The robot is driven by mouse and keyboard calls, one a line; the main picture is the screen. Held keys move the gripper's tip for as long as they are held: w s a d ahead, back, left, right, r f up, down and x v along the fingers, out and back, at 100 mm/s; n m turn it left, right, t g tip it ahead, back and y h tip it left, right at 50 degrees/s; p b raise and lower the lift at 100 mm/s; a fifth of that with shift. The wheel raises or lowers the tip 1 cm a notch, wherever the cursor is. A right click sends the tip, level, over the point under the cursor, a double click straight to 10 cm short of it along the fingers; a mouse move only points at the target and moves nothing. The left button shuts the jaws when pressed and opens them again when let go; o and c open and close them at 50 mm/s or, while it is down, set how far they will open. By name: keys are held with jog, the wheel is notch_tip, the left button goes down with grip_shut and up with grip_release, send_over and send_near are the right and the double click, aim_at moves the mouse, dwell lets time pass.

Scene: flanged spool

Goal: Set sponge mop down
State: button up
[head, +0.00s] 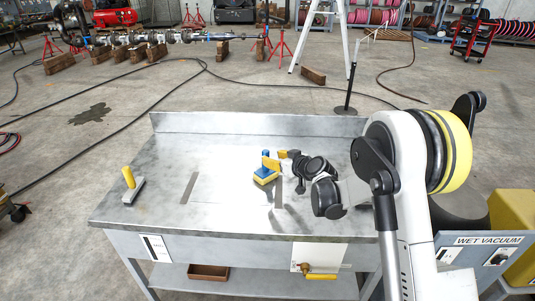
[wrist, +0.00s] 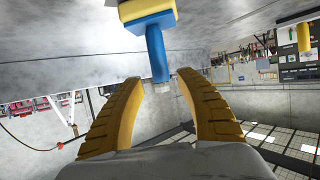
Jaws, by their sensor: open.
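The sponge mop (head: 265,176) has a blue handle and a yellow sponge with a white layer. It stands on the grey metal workbench (head: 140,222), right of the bench's middle. In the wrist view the mop (wrist: 154,42) appears upside down, with its sponge end toward the bench top. My gripper (head: 275,159) is at the handle's upper end. In the wrist view my gripper (wrist: 159,78) has its two yellow fingers spread, one on each side of the handle's tip. A gap shows on both sides, so nothing is clasped. The fingers partly hide the handle in the head view.
A yellow-handled tool with a grey base (head: 134,190) stands at the bench's left. Dark strips mark a paler rectangle (head: 232,185) on the bench top. A raised lip (head: 250,123) runs along the back. A wet vacuum (head: 486,248) stands to the right.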

jog(key=s+d+r+m+g+h, duration=0.1)
jog(key=s+d+r, duration=0.2)
jog(key=s+r, duration=0.3)
jog(key=s+d+r+m+h+p, duration=0.1)
jog(key=s+d+r, duration=0.25)
jog(key=s, duration=0.45)
jog(key=s+d+r+m+g+h, duration=0.1)
jog(key=s+d+r, duration=0.2)
jog(key=s+r, duration=0.35)
jog(key=s+d+f+m+g+h, duration=0.1)
jog(key=s+d, duration=0.3)
jog(key=s, duration=0.7)
jog(key=s+d+f+m+g+h, duration=0.1)
jog(key=s+d, duration=0.4)
jog(key=s, duration=0.7)
jog(key=f+m+h, duration=0.1)
jog(key=h, duration=0.1)
jog(key=shift+s+f+m+h, duration=0.15)
jog(key=shift+s+m+h, duration=0.15)
jog(key=shift+m, duration=0.1)
